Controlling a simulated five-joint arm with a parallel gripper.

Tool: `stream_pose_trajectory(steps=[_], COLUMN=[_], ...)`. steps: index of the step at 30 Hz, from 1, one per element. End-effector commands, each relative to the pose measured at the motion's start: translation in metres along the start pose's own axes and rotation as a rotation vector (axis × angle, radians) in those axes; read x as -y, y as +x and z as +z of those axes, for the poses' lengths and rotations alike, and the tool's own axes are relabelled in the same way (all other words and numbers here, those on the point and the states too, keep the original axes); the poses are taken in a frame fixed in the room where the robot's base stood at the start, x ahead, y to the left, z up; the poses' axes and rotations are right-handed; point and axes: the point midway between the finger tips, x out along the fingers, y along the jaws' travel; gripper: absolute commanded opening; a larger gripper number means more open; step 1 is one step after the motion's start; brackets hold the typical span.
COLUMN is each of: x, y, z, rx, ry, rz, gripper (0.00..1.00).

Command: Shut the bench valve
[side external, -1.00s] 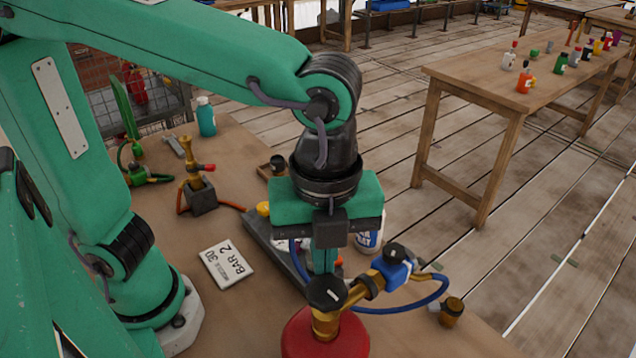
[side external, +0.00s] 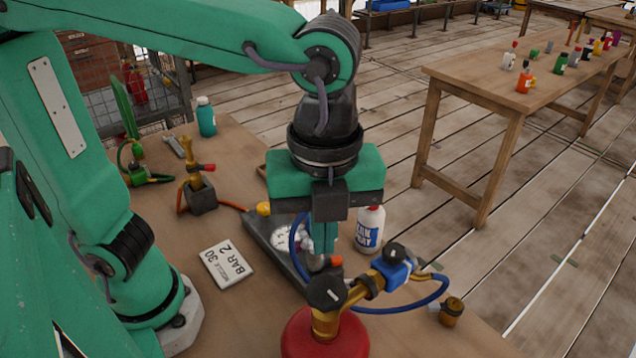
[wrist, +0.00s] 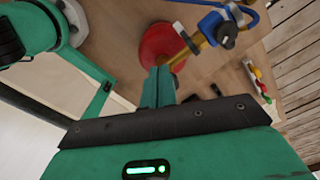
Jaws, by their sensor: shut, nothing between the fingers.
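The brass valve (side external: 325,322) stands on a red cylinder (side external: 322,343) at the front of the bench and has a black knob (side external: 326,292) with a white mark. A brass arm leads right to a blue fitting (side external: 397,273) with its own black knob (side external: 396,252). I cannot tell which knob is the bench valve's. My gripper (side external: 322,262) points down, shut and empty, and in the side view appears just above and behind the cylinder's knob. In the wrist view, the fingers (wrist: 158,75) overlap the red cylinder's edge (wrist: 160,43), beside the blue fitting (wrist: 216,27).
A blue hose (side external: 428,298) loops from the blue fitting.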

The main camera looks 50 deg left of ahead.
Motion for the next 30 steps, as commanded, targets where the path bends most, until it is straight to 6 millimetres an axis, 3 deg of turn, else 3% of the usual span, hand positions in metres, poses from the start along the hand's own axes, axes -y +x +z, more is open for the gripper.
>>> stream_pose_trajectory(steps=[12,24,30], x=[0.000,0.000,-0.002], y=[-0.031,-0.032,-0.030], z=[0.000,0.002,0.020], rx=[0.000,-0.001,-0.011], ry=[0.000,-0.010,-0.138], rz=[-0.001,-0.003,-0.031], gripper=[0.00,0.00,0.00])
